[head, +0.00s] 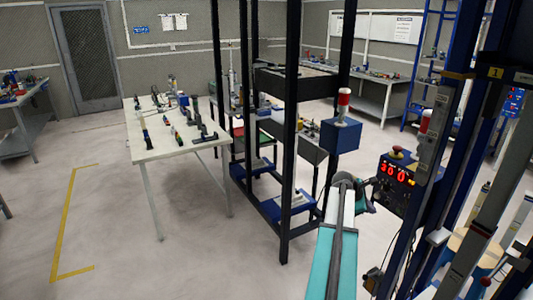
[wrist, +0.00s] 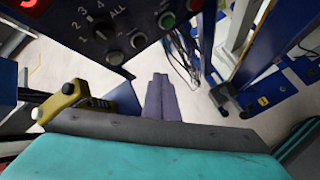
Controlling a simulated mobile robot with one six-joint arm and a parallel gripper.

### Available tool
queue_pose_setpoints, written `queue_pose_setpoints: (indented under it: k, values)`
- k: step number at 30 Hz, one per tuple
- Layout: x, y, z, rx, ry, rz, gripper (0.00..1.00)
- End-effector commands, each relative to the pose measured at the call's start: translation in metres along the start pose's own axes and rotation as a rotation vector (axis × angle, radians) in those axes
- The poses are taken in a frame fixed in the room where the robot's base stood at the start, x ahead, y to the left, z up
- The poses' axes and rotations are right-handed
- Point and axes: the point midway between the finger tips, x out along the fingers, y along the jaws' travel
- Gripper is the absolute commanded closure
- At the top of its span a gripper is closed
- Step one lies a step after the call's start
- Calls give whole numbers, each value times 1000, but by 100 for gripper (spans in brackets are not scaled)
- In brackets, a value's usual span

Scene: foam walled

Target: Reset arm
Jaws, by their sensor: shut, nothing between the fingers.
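My arm, teal and white with a dark stripe, reaches up from the bottom of the head view. Its far end bends right beside a control box (head: 397,185) with a red lit display. My gripper's fingers are not clear in the head view. In the wrist view, a narrow grey-purple tapered shape, seemingly my gripper (wrist: 160,82), points away over the pale floor. It is shut with nothing held. The control box also shows at the top of the wrist view (wrist: 115,32), with a dial and several buttons, close to the gripper.
A black frame (head: 291,130) stands left of my arm, with a blue box (head: 340,137) bearing a red-and-white lamp. A white table (head: 170,150) with several tools stands further left. Dark and blue posts crowd the right. Floor at left is clear, with a yellow line (head: 66,220).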

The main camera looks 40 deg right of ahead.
Motion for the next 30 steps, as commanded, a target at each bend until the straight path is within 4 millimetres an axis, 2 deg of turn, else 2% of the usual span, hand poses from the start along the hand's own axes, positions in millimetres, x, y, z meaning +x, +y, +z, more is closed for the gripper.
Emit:
queue_pose_setpoints:
  k: [5,8,11,14,20,26,30]
  values:
    - [-6,4,-14,-14,8,11,100]
    - [-11,7,-37,-38,21,20,100]
    - [-16,5,-74,-77,41,29,100]
    - [-22,-1,-118,-127,65,35,100]
    - [-35,-28,-210,-237,113,43,100]
    - [-50,-72,-298,-345,168,41,100]
    - [-61,-112,-355,-418,210,32,100]
